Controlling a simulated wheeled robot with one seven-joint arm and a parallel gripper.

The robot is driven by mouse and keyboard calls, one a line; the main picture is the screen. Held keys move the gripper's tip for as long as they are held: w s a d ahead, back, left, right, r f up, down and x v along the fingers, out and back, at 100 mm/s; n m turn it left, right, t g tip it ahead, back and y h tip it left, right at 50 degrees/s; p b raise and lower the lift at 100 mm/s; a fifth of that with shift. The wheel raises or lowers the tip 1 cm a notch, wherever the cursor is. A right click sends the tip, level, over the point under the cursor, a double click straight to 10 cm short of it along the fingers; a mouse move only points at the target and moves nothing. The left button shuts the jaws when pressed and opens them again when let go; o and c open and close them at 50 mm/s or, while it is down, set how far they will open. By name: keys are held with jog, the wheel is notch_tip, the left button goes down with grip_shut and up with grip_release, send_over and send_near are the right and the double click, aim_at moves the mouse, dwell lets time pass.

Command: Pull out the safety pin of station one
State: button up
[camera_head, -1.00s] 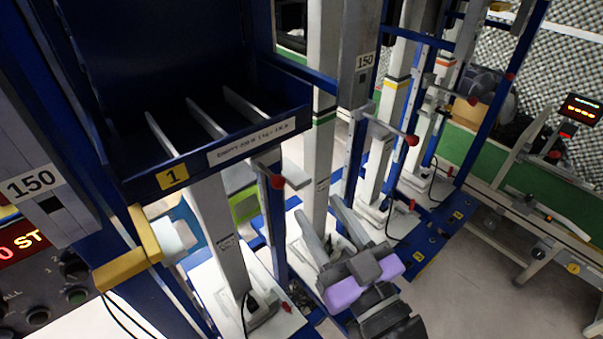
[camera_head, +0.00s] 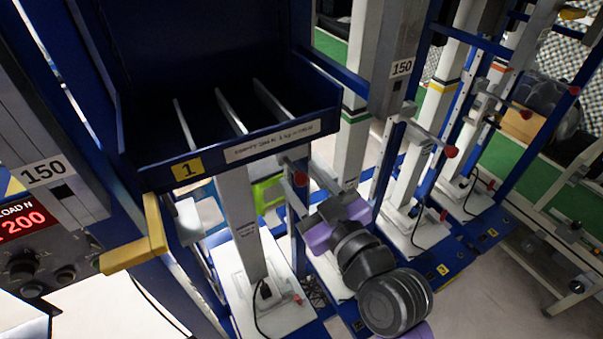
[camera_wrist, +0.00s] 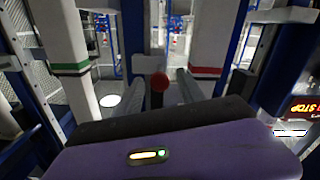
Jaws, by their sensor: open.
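Station one is marked by a yellow label "1" (camera_head: 187,169) on the front of a blue bin (camera_head: 240,160). The pin appears as a red ball knob (camera_head: 300,179) just below the bin's right corner, beside the blue upright. In the wrist view a red knob (camera_wrist: 160,82) on a dark stem stands ahead, between my finger bars. My gripper (camera_wrist: 156,88) is open and empty, with its two grey fingers apart on either side of the knob in that view. I cannot tell how far ahead the knob is. In the head view my purple and black wrist partly hides the fingers.
More stations with red knobs (camera_head: 451,151) stand to the right. A yellow bracket (camera_head: 140,250) juts out at the left, near a control panel with a red display (camera_head: 28,221). Posts with green (camera_wrist: 70,68) and red (camera_wrist: 206,71) bands flank my fingers.

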jog(key=shift+w+a, duration=0.3)
jog(key=shift+w, duration=0.1)
jog(key=shift+c, duration=0.3)
grip_shut()
jog(key=shift+s, duration=0.1)
dwell(0.9)
